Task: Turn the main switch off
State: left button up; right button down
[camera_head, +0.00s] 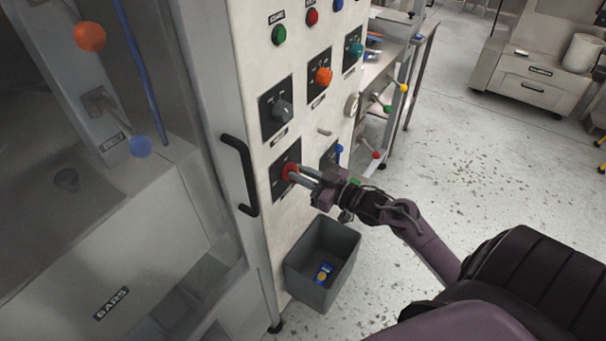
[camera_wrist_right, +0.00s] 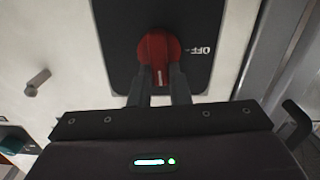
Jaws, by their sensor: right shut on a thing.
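The main switch is a red rotary knob (camera_head: 289,171) on a black plate, low on the cream control panel (camera_head: 248,68). My right gripper (camera_head: 298,174) reaches it from the right and is shut on it. In the right wrist view the red knob (camera_wrist_right: 158,52) sits between the two fingers of the right gripper (camera_wrist_right: 159,85). A white mark on the knob points toward the gripper body. The word OFF shows on the plate to the right of the knob. Other plate lettering is hidden or too small to read. My left gripper is not in view.
Other knobs sit above: grey (camera_head: 282,110), orange (camera_head: 323,76) and teal (camera_head: 356,50). A black door handle (camera_head: 240,175) stands out left of the switch. A grey bin (camera_head: 322,262) hangs or stands below the gripper. The floor to the right is open.

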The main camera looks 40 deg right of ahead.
jog(key=n+b, duration=0.1)
jog(key=n, duration=0.4)
jog(key=a+n+b, duration=0.1)
jog(key=n, duration=0.2)
jog(key=shift+s+f+n+b, duration=0.2)
jog(key=shift+f+n+b, duration=0.1)
jog(key=shift+f+b, duration=0.1)
jog(key=n, duration=0.2)
jog(key=n+b, duration=0.1)
jog(key=n, duration=0.1)
jog(key=shift+a+f+n+b, duration=0.1)
jog(key=shift+f+n+b, duration=0.1)
jog(key=shift+n+b, duration=0.1)
jog(key=shift+f+n+b, duration=0.2)
jog(key=shift+n+b, duration=0.5)
jog(key=shift+n, duration=1.2)
jog(key=c, duration=1.4)
grip_release()
jog(key=shift+o, duration=0.2)
jog(key=shift+s, duration=0.1)
jog(key=v, duration=0.7)
jog(key=shift+s, duration=0.35)
